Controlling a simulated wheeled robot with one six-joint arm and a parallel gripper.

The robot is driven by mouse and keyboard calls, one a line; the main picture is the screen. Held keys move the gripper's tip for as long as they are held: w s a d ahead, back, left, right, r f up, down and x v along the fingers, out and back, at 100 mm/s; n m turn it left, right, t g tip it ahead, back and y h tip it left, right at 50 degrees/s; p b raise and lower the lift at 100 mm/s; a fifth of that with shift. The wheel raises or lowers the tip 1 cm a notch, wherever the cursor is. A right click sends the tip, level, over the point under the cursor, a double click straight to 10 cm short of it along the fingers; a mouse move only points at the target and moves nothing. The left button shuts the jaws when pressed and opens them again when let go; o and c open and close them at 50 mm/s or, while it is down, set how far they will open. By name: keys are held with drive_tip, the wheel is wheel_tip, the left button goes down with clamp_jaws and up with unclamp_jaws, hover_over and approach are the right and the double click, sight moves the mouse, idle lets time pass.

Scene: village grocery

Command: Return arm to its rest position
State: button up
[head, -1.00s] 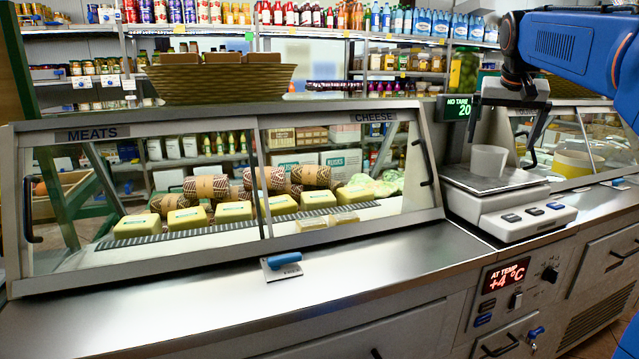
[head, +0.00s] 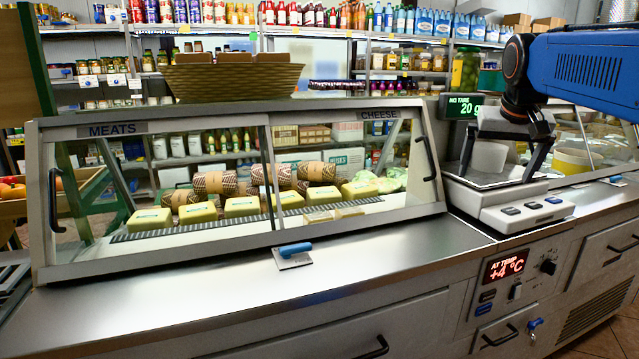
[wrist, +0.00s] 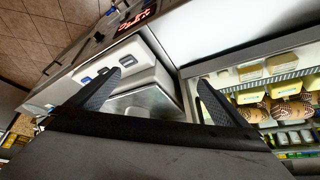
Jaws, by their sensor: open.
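My arm, with a blue link, reaches in from the upper right in the head view. My gripper (head: 495,178) hangs at its end with two dark fingers spread apart, in front of the counter scale (head: 520,211). A pale cup (head: 489,157) on the scale's pan shows between the fingers; I cannot tell its exact depth from them. In the wrist view my gripper (wrist: 159,80) is open, with nothing held between its fingers.
The glass display case (head: 240,190) with cheeses and meats stands left of the scale. A woven basket (head: 232,82) sits on top. A blue-handled scraper (head: 293,254) lies on the steel counter (head: 200,305). The counter front is mostly clear. Another glass case (head: 590,150) stands at right.

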drive_tip(key=s+a+f+n, duration=0.1)
drive_tip(key=s+a+f, duration=0.2)
drive_tip(key=s+f, duration=0.6)
drive_tip(key=s+a+f+n+y, duration=0.1)
drive_tip(key=s+a+f, duration=0.2)
drive_tip(key=s+f, duration=0.6)
drive_tip(key=s+a+f+n, duration=0.1)
drive_tip(key=s+a+f, duration=0.3)
drive_tip(key=s+f, duration=0.5)
drive_tip(key=shift+s+n+y, duration=0.3)
drive_tip(key=shift+s+y, duration=0.05)
drive_tip(key=shift+y, duration=0.05)
